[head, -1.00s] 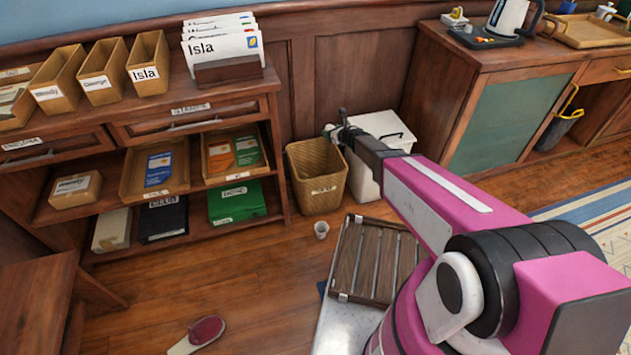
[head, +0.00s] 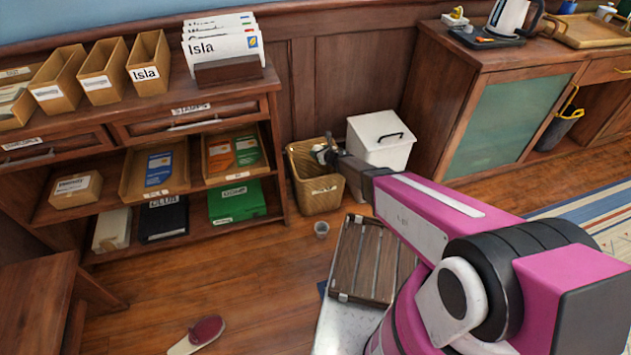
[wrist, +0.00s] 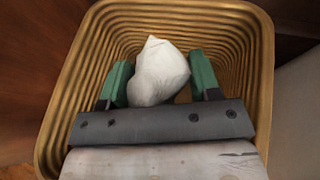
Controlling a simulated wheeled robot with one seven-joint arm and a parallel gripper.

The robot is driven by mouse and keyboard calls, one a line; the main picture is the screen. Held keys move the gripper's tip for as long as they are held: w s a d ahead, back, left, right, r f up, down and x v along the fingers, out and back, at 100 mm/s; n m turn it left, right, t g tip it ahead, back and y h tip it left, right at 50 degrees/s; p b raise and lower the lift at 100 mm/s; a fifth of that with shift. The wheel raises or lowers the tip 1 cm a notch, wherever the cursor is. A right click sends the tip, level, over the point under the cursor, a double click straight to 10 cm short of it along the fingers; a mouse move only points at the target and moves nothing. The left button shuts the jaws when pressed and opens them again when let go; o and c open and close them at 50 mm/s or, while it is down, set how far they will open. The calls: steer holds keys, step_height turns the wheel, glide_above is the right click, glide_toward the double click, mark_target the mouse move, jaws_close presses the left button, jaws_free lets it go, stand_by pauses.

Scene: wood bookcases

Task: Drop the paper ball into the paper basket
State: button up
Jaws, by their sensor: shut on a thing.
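The paper basket (head: 318,195) is a tan, ribbed, square bin on the floor between the shelf unit and a white lidded bin. The paper ball (wrist: 159,72) is white and crumpled. In the wrist view my gripper (wrist: 161,80) has its two green fingers on either side of the ball and is shut on it. The ball and fingers lie inside the outline of the basket's rim (wrist: 58,100), over its opening. In the head view my gripper (head: 326,154) is at the basket's mouth, and the ball is too small to make out clearly there.
The white lidded bin (head: 380,140) stands just right of the basket. The wooden shelf unit (head: 285,165) is close on its left. A small grey cup (head: 321,229) and a slatted wooden crate (head: 370,260) are in front.

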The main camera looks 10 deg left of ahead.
steer(key=shift+f, duration=0.25)
steer(key=o, duration=1)
steer(key=shift+s+d+r, duration=0.1)
steer(key=v, duration=1)
steer(key=shift+s+d+r, duration=0.1)
steer(key=shift+s+d, duration=0.1)
